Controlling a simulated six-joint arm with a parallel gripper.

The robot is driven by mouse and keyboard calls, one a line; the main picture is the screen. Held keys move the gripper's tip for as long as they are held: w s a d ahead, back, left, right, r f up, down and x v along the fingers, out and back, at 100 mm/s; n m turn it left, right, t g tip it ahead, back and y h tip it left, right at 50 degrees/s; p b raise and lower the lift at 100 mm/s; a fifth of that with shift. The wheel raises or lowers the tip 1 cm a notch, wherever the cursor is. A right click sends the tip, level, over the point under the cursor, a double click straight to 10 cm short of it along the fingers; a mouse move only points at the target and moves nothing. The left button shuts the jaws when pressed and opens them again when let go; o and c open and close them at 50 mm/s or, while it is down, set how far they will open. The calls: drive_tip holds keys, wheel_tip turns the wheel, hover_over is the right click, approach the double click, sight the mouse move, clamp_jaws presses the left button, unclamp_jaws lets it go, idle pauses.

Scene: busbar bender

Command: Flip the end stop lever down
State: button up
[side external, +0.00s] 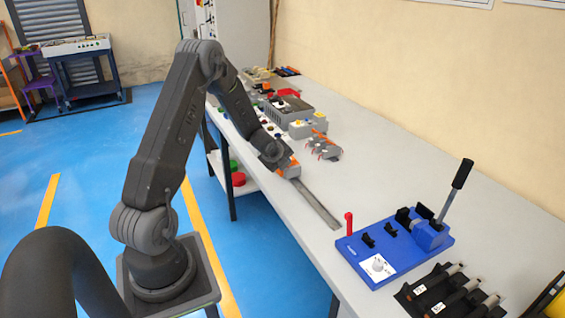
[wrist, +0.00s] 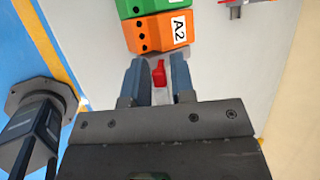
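In the wrist view a small red lever (wrist: 158,73) shows between the two fingers of my gripper (wrist: 157,65). It sits on a pale piece just short of an orange block (wrist: 158,33) marked A2. The fingers are apart, with a gap on both sides of the lever. I cannot tell the lever's tilt or its height relative to the fingertips. The red lever there is hidden.
A green block (wrist: 142,8) adjoins the orange one. The blue bender (side external: 395,250), with an upright red lever (side external: 349,223) and black handle (side external: 456,185), stands right, apart from my gripper.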

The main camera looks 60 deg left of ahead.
drive_tip(key=shift+r, duration=0.1)
drive_tip(key=v, duration=0.7)
drive_tip(key=shift+s+d+r, duration=0.1)
